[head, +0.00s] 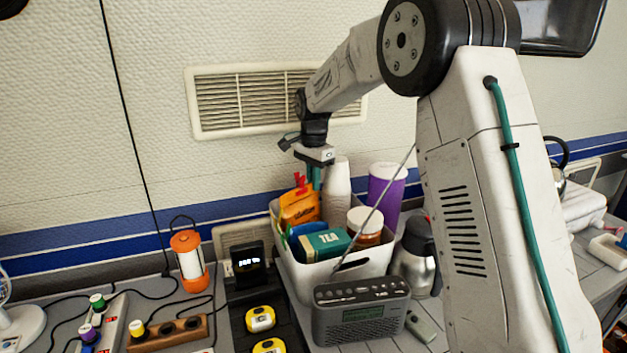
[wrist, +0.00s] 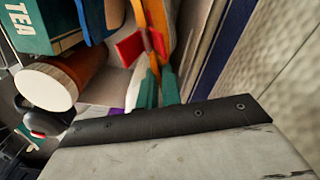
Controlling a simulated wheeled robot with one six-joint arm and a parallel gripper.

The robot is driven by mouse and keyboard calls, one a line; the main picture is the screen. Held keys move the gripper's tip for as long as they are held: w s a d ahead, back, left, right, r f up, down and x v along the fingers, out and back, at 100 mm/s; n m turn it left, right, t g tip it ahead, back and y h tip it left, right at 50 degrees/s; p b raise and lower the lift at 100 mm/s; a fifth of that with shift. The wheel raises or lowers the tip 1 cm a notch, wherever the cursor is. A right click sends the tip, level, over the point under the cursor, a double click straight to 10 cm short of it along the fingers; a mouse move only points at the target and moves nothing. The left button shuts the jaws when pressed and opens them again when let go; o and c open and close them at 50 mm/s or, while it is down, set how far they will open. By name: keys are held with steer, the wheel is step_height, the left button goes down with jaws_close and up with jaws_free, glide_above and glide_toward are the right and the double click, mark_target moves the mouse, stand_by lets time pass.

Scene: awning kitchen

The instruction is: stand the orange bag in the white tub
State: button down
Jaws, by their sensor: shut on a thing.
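The orange bag (head: 299,208), with a red clip (head: 300,183) at its top, is upright or nearly so at the back left of the white tub (head: 304,279). Its lower part is hidden behind other contents, so I cannot tell whether it rests on the tub's floor. My gripper (head: 314,178) points down over the tub and is shut on the bag's top by the clip. In the wrist view, the teal fingertips (wrist: 158,90) are close to the red clip (wrist: 140,45), and the orange bag (wrist: 170,25) shows beyond them.
The tub also holds a teal tea box (head: 323,244), a white-lidded jar (head: 366,226), a stack of white cups (head: 337,193) and a blue item. A grey radio (head: 360,310) stands in front, a steel jug (head: 414,258) at right, and an orange lantern (head: 189,262) at left.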

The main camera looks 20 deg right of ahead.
steer(key=c, duration=1.6)
jaws_free()
steer(key=shift+r, duration=0.15)
step_height(320, 180, up, 12)
steer(key=s+r+n, duration=0.4)
steer(key=s, duration=0.8)
steer(key=s+f+n, duration=0.3)
steer(key=s, duration=0.8)
steer(key=s+a+f+n+t, duration=0.1)
steer(key=s+f+n, duration=0.2)
steer(key=s, duration=0.8)
steer(key=s+f+n, duration=0.3)
steer(key=s+f, duration=0.1)
steer(key=s, duration=0.7)
steer(key=shift+s+a+n, duration=0.15)
steer(key=shift+a+n, duration=0.05)
steer(key=shift+n, duration=0.1)
